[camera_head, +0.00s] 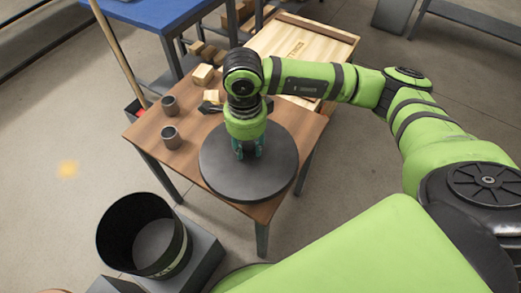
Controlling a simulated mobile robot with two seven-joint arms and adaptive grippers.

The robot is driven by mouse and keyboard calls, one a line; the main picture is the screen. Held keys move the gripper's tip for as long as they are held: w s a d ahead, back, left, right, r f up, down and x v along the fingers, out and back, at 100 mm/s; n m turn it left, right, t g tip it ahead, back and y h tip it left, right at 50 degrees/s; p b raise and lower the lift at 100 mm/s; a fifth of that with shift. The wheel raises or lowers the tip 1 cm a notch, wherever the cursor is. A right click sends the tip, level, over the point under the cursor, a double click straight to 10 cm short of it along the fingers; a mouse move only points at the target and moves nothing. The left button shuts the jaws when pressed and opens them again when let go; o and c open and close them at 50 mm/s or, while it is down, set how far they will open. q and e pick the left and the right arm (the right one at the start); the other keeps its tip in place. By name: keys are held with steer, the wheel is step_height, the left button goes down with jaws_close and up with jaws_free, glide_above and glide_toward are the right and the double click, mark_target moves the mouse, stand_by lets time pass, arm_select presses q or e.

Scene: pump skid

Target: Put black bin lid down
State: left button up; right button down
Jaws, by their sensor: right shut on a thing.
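The black bin lid (228,180) is a dark round disc over the front of the small wooden table, and it looks about level. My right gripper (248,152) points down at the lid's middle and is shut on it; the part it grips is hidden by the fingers. I cannot tell whether the lid touches the tabletop. The open black bin (118,228) stands at the lower left, without a lid on it, on a grey block. My left gripper does not show.
Two grey cups (171,137) stand on the table's (150,130) left side. Light wooden blocks (203,75) and a dark item lie at the back. A wooden crate (345,38) is behind, and a blue table (165,12) stands at the upper left. Floor at left is clear.

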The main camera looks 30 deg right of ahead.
steer(key=m, duration=0.1)
steer(key=w+m+b, duration=0.1)
steer(key=m, duration=0.1)
steer(key=shift+a+f+m, duration=0.1)
steer(key=shift+f+m, duration=0.05)
steer(key=shift+m, duration=0.15)
steer(key=shift+w+f, duration=0.1)
steer(key=shift+w, duration=0.1)
steer(key=w+d+f, duration=0.4)
steer(key=w+d, duration=0.1)
steer(key=w+d+f, duration=0.2)
steer(key=d, duration=0.1)
steer(key=shift+w+d+f, duration=0.2)
steer(key=shift+w+f, duration=0.1)
steer(key=shift+f, duration=0.05)
step_height(320, 180, down, 4)
steer(key=shift+r, duration=0.1)
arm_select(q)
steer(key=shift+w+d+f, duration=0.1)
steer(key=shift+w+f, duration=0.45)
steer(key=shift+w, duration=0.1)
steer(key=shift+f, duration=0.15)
arm_select(e)
steer(key=c, duration=0.8)
jaws_free()
steer(key=shift+f, duration=0.2)
steer(key=shift+c, duration=0.2)
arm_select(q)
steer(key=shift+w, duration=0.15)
